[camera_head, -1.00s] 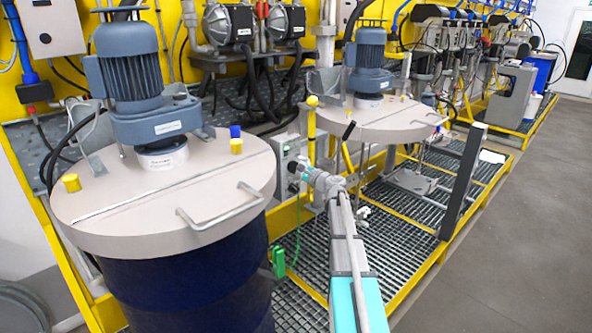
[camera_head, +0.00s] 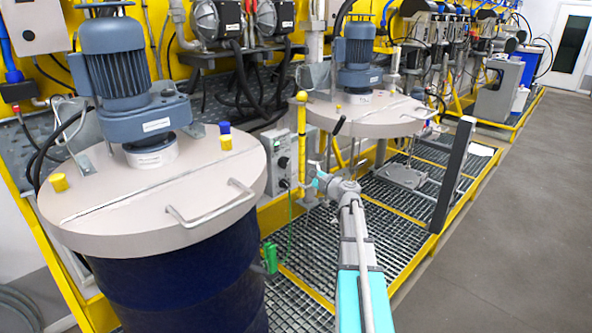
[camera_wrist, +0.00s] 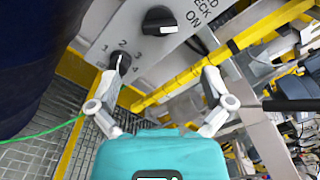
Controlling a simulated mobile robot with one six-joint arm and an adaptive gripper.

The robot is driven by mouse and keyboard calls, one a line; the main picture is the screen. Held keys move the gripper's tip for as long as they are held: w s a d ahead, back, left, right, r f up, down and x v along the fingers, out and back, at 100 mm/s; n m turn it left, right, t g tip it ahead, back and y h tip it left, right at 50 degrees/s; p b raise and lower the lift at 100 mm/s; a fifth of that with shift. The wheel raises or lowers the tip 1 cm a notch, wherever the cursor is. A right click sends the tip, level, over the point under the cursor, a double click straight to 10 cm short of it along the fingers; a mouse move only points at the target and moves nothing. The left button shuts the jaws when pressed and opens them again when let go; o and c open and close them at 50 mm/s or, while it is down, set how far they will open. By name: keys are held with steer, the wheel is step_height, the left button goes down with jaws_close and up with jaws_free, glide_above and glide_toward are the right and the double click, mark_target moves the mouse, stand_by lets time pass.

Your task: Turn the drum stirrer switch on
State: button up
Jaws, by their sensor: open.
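A grey control box (camera_head: 278,150) with two black rotary knobs stands between the two drums. In the wrist view its face (camera_wrist: 98,40) shows an upper black knob (camera_wrist: 160,20) near the word ON. A lower black knob (camera_wrist: 122,64) sits among the numbers 1 to 4, with a pale mark on it. My gripper (camera_head: 316,174) is just right of the box in the head view, apart from it. In the wrist view my gripper (camera_wrist: 160,80) has its two fingers spread wide, with nothing between them. The left finger is close to the lower knob in the picture; exact depth is unclear.
A large dark blue drum (camera_head: 175,285) with a beige lid and motor stands at the left. A second lidded drum stirrer (camera_head: 365,112) is behind. A yellow post (camera_head: 301,140) stands just right of the box. A green cable (camera_wrist: 50,132) hangs below it. Clear floor lies at the right.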

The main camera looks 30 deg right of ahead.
steer(key=shift+v, duration=1.5)
steer(key=shift+s, duration=0.1)
